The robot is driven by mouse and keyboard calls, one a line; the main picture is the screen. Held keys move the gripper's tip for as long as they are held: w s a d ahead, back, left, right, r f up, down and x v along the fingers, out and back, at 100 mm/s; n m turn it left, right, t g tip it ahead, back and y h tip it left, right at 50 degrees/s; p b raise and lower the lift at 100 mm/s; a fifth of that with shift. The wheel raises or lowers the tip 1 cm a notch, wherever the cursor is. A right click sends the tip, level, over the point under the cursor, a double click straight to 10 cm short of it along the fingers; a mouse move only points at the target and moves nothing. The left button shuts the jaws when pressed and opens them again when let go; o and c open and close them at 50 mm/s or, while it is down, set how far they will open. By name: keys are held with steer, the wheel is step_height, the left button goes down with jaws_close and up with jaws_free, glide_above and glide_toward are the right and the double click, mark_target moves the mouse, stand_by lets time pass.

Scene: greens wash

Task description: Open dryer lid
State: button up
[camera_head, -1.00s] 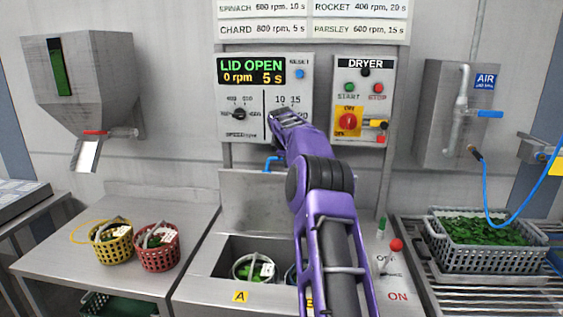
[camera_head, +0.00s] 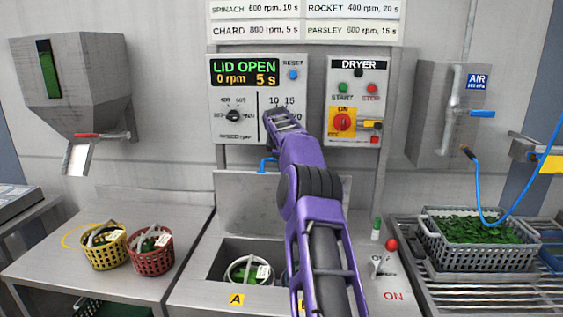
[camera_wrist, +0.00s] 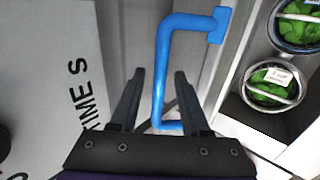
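The dryer lid (camera_head: 233,212) is a grey metal panel standing upright behind the sunken dryer well. The dryer display (camera_head: 245,72) reads "LID OPEN", 0 rpm, 5 s. A blue bar handle (camera_head: 267,164) shows at the lid's top edge, partly hidden by my arm. In the wrist view the blue handle (camera_wrist: 162,70) runs between the two fingers of my gripper (camera_wrist: 159,74). The fingers are open, with gaps visible on both sides of the bar. In the head view my arm hides the gripper. A basket of greens (camera_head: 250,270) sits in the well by label A; another beside it is mostly hidden.
A yellow basket (camera_head: 106,253) and a red basket (camera_head: 151,257) stand on the left table. A grey crate of greens (camera_head: 480,250) is on the right rack beside a blue hose (camera_head: 490,215). A red knob (camera_head: 391,244) stands right of the well. The dryer control box (camera_head: 353,110) is above.

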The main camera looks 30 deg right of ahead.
steer(key=b+v, duration=0.1)
steer(key=v, duration=1.6)
steer(key=shift+r, duration=0.25)
steer(key=shift+a, duration=0.1)
